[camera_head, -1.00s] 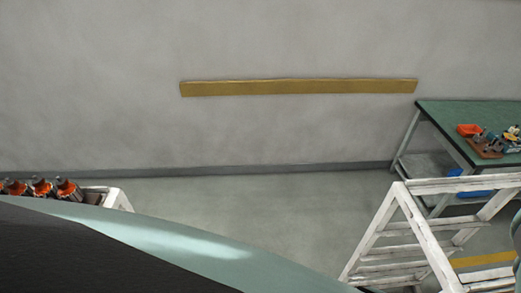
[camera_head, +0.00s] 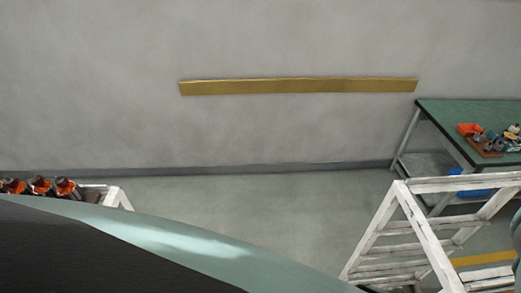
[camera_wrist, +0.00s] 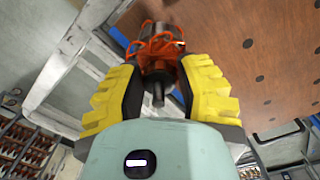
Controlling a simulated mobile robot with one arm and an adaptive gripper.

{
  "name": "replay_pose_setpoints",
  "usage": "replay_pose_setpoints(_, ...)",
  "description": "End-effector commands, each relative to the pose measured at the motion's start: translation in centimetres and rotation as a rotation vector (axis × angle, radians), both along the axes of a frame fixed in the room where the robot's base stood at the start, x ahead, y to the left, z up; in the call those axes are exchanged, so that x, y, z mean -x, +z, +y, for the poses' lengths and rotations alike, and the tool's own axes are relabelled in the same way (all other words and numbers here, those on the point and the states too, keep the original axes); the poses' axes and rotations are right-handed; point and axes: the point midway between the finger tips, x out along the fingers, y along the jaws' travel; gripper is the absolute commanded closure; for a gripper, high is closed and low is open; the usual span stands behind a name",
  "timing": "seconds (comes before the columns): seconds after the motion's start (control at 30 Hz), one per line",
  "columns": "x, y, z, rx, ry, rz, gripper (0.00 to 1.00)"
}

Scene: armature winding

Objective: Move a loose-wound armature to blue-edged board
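In the wrist view an armature (camera_wrist: 157,60) with orange wire lies between the yellow and black fingers of my gripper (camera_wrist: 157,77). Loose orange loops stick out around its body, and its grey shaft points back toward my palm. The fingers appear closed on its sides. In the head view several armatures (camera_head: 39,186) with orange windings stand in a row at the far left, partly hidden by my arm. My gripper is not visible there.
A white trestle (camera_head: 118,197) shows at the left, and another white trestle (camera_head: 410,225) at the right. Racks with reddish-brown items (camera_wrist: 25,145) show lower left in the wrist view.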

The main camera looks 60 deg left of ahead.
Motion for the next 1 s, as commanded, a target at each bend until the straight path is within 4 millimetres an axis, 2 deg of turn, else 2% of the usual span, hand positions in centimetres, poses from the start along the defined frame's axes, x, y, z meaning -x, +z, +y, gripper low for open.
replay_pose_setpoints(0.03, -0.1, 0.0, 0.1, 0.0, 0.004, 0.0, 0.63)
replay_pose_setpoints(0.2, -0.1, 0.0, 0.1, -0.002, 0.004, 0.001, 0.48)
replay_pose_setpoints(0.57, -0.1, 0.4, 0.1, 0.0, 0.003, 0.0, 0.48)
replay_pose_setpoints(0.77, -0.2, 2.2, 0.1, 0.003, 0.004, -0.001, 0.48)
replay_pose_setpoints(1.0, -0.3, 5.2, 0.2, -0.001, 0.006, -0.001, 0.48)
